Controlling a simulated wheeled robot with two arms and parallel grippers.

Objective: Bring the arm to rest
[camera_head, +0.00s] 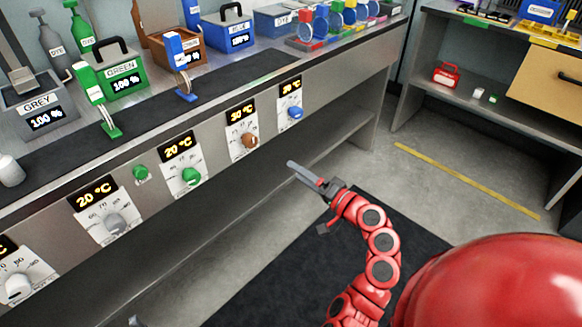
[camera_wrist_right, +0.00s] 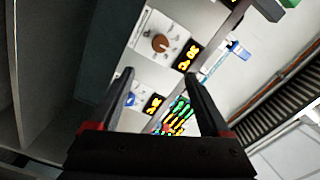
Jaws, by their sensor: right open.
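My right arm (camera_head: 382,243) is red and reaches up from the lower right in the head view. Its gripper (camera_head: 305,174) is in the air in front of the bench, below the blue knob (camera_head: 295,112) and the brown knob (camera_head: 249,140). In the right wrist view the gripper's two dark fingers (camera_wrist_right: 160,88) stand apart with nothing between them. Beyond them show the brown knob (camera_wrist_right: 160,43) and the blue knob (camera_wrist_right: 130,99) on the panel. My left gripper is not clearly in view.
The bench holds a grey box (camera_head: 36,106), a green box (camera_head: 119,80), a brown box (camera_head: 175,45) and a blue box (camera_head: 228,30). Green knobs (camera_head: 190,175) sit on its front. A shelf unit with a red toolbox (camera_head: 446,75) stands at right. The floor between is clear.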

